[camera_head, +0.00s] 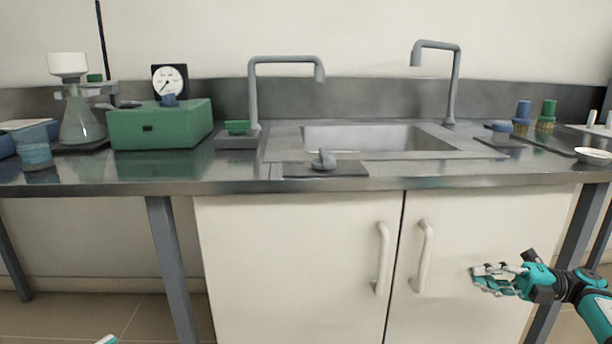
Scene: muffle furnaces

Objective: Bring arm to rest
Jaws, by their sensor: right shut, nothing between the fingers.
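My right gripper (486,278) comes in from the lower right on its teal and black arm (570,284). It points left, below the counter's front edge, in front of the right white cabinet door (500,222). It is shut with nothing in it, and it looks clear of the door handle (422,256) to its left. My left gripper is not in view. Only a small teal and white piece (107,340), which may be part of my left arm, shows at the bottom left edge.
The steel counter (230,182) has a sink (370,138) with two grey taps. A green box (160,128), a flask (80,122) and a beaker (34,148) stand at left. Brushes (547,115) and a white dish (593,156) are at right. Steel legs (172,265) stand below.

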